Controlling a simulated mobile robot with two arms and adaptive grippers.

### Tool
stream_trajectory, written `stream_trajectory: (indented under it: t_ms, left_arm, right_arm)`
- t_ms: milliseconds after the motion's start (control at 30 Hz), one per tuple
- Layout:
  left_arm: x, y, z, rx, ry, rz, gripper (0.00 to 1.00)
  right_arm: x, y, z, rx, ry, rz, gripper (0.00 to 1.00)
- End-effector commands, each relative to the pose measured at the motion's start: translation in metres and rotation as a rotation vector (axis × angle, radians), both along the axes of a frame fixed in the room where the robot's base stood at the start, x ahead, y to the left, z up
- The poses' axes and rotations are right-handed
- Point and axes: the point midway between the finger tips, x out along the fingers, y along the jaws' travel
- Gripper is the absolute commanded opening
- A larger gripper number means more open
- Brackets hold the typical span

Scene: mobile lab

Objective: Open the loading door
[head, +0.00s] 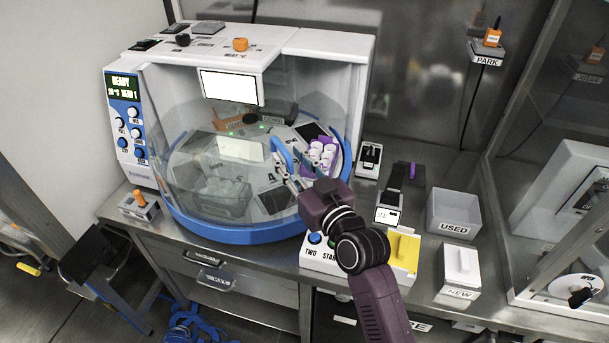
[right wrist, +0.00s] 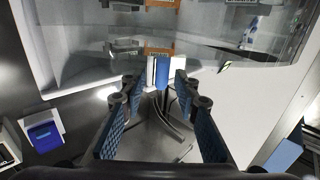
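The machine's loading door appears to be the clear curved panel (head: 205,165) on the front of the white and blue machine (head: 330,48). I cannot tell for certain whether it is fully closed. My right gripper (head: 284,168) is in front of the panel's right part, fingers pointing at it. In the right wrist view my right gripper (right wrist: 157,90) has its blue-padded fingers spread apart. A blue and white upright piece (right wrist: 162,75), possibly the door handle, shows between and beyond the fingertips. I see no clear contact. My left gripper is not in view.
Inside the machine, a purple rack (head: 322,157) holds white-capped items. A display panel (head: 123,86) with blue knobs is at left. The USED bin (head: 453,214), NEW box (head: 461,265) and a yellow block (head: 405,250) stand on the bench at right. A small orange-topped device (head: 139,203) is at left.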

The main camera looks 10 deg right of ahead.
Motion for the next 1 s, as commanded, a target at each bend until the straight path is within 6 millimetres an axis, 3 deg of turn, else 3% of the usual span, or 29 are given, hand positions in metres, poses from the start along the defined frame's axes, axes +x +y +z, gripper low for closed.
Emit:
stream_trajectory:
  t_ms: [200, 400, 833, 1000]
  left_arm:
    - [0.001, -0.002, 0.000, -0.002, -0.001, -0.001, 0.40]
    - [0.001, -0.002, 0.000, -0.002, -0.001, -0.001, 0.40]
    - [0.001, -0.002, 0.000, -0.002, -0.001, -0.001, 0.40]
    - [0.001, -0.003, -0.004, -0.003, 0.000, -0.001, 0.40]
  right_arm:
    - [-0.047, -0.018, -0.002, -0.003, 0.003, 0.000, 0.29]
    - [-0.074, -0.028, -0.001, -0.001, 0.003, 0.000, 0.29]
    - [-0.083, -0.031, 0.000, 0.000, 0.001, 0.000, 0.28]
    - [-0.081, -0.032, 0.001, 0.055, 0.019, 0.020, 0.09]
